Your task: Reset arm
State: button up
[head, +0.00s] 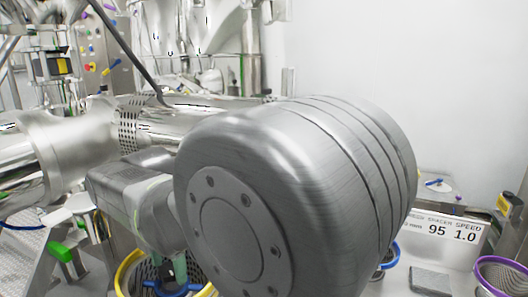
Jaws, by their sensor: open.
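A large grey rounded link of my own arm fills the middle of the head view and hides much of the work area. A grey boxy body shows to its left, and my gripper (178,270) appears to hang below it, partly hidden by the link. Its greenish fingers are open, just above or in front of a blue ring (172,290) and a yellow-rimmed perforated basket (124,276). I cannot tell whether the fingers touch either one. I see nothing held between them.
Steel pipework (75,145) crosses the left side. A sign (450,234) reading 95 and 1.0 stands at right, with a purple-rimmed basket (500,274), a blue-rimmed basket (389,256) and a small grey block (430,281) near it. A white wall is behind; the upper right is free.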

jog(key=m+b, duration=0.1)
jog(key=m, duration=0.3)
jog(key=m+b, duration=0.1)
jog(key=m, duration=0.3)
jog(key=m+b, duration=0.1)
jog(key=m, duration=0.3)
jog(key=shift+m, duration=0.3)
jog(key=shift+m+b, duration=0.75)
jog(key=shift+m, duration=0.75)
